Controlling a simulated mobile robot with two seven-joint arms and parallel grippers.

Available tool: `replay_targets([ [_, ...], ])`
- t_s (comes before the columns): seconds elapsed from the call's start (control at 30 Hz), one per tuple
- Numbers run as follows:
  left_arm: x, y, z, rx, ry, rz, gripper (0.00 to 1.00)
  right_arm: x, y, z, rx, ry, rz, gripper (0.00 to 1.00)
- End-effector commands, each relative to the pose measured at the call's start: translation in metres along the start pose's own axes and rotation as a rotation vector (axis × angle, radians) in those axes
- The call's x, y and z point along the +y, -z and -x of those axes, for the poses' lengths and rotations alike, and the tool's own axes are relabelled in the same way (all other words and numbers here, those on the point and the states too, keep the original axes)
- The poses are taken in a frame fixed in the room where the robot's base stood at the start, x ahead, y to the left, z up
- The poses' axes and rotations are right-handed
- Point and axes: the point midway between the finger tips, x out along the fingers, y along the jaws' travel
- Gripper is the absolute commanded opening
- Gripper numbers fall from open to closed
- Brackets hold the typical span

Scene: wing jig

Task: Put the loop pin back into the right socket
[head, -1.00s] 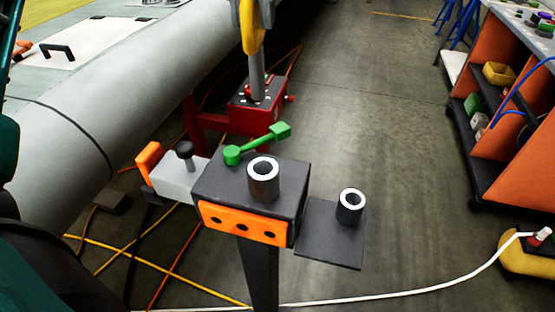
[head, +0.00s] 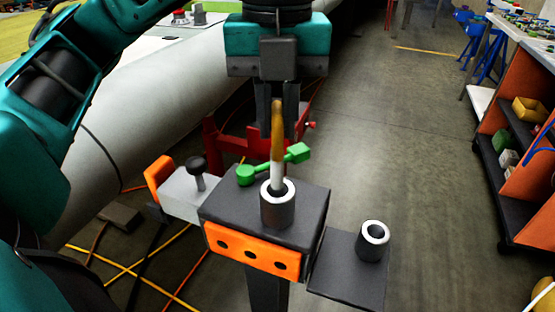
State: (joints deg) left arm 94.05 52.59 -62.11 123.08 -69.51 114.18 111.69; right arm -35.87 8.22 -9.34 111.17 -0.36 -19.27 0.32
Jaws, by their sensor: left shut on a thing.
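The loop pin (head: 277,150) has a yellow loop, seen nearly edge-on, and a pale shaft. My left gripper (head: 277,112) is shut on its loop and holds it upright. The shaft's lower end meets the mouth of the grey socket (head: 278,210) on top of the dark block; how deep it sits inside is hidden. A second grey socket (head: 374,241) stands on the side plate to the right, its mouth open and empty. My right gripper is not in view.
A green lever (head: 273,163) lies close behind the socket on the dark block (head: 228,208). A black knob (head: 197,165) stands on the left. A dark side plate (head: 345,280) carries the second socket. An orange shelf unit (head: 525,190) is at far right; the floor between is clear.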

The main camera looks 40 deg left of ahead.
Motion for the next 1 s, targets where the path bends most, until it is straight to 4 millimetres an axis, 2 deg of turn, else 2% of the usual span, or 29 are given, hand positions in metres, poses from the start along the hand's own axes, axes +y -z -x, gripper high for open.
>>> replay_targets([
  [0.23,0.000,0.000,-0.019,-0.001,0.000,0.000,0.00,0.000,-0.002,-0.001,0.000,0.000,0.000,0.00],
  [0.47,0.000,0.000,-0.052,0.000,0.000,0.000,0.00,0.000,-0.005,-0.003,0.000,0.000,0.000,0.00],
  [0.97,-0.001,0.000,-0.061,-0.001,0.002,-0.001,0.00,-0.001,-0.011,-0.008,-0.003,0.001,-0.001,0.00],
  [1.0,0.000,0.000,-0.061,-0.001,0.001,-0.001,0.20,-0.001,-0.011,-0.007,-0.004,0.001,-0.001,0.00],
])
